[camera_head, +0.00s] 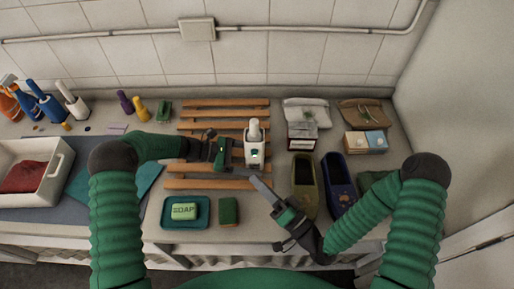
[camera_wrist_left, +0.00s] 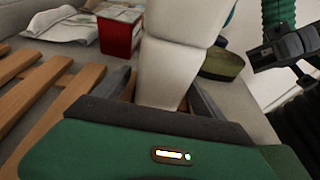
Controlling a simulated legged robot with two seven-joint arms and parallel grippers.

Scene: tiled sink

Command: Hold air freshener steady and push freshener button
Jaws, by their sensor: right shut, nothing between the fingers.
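The air freshener (camera_head: 254,133) is a white upright bottle with a small green mark, at the right end of a wooden slatted rack (camera_head: 200,184). In the left wrist view its white body (camera_wrist_left: 170,72) stands between my left fingers. My left gripper (camera_head: 243,153) reaches it from the left, with fingers at both sides of the body. The fingers hide its lower part. My right gripper (camera_head: 258,184) is shut and empty, below and just right of the air freshener, apart from it. It also shows at the right of the left wrist view (camera_wrist_left: 268,58).
A soap dish (camera_head: 170,222) and sponge (camera_head: 229,211) lie in front. Bottles (camera_head: 48,104) and a white basin (camera_head: 52,150) are at left. Boxes and packets stand at back right.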

